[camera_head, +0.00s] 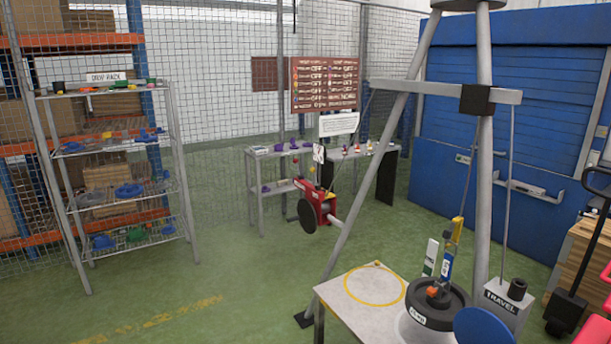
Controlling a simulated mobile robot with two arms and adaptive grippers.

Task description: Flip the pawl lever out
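A red winch (316,203) with a black round disc (307,216) on its near side is mounted by the grey tripod leg (375,165). A pale stub or handle (334,221) sticks out at its lower right. Small tags (319,154) hang just above the winch. The pawl lever is too small to pick out from the winch parts, so its position cannot be told. Neither of my grippers shows in this view.
A white table (342,293) with a yellow ring holds a black weight (437,305) beside a grey TRAVEL box (507,302). A wire drop rack (117,175) stands left. A bench (262,154) stands behind the winch. The green floor at centre left is clear.

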